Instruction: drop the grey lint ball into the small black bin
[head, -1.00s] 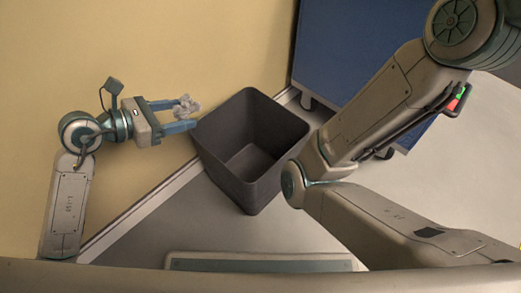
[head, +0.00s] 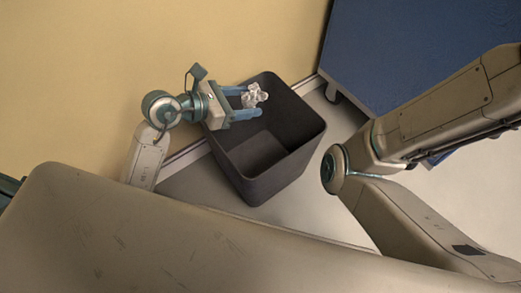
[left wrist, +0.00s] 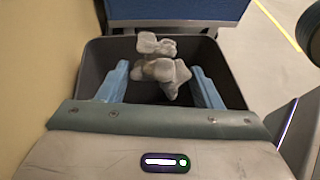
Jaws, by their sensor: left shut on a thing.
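The grey lint ball (head: 254,95) is a lumpy pale clump at the blue fingertips of my left gripper (head: 254,101), which is shut on it. The small black bin (head: 266,183) is an open square tub on the floor against the wall. In the head view the lint ball and fingers overlap the bin's opening. In the left wrist view the lint ball (left wrist: 160,70) shows between the two fingers, with the dark bin (left wrist: 92,72) behind and below it. My right arm crosses the right side of the head view; its gripper is out of view.
A yellow wall (head: 110,70) stands to the left, close to my left arm and the bin. A blue panel on a dark frame (head: 400,50) stands beyond the bin to the right. Grey floor is clear beside the bin.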

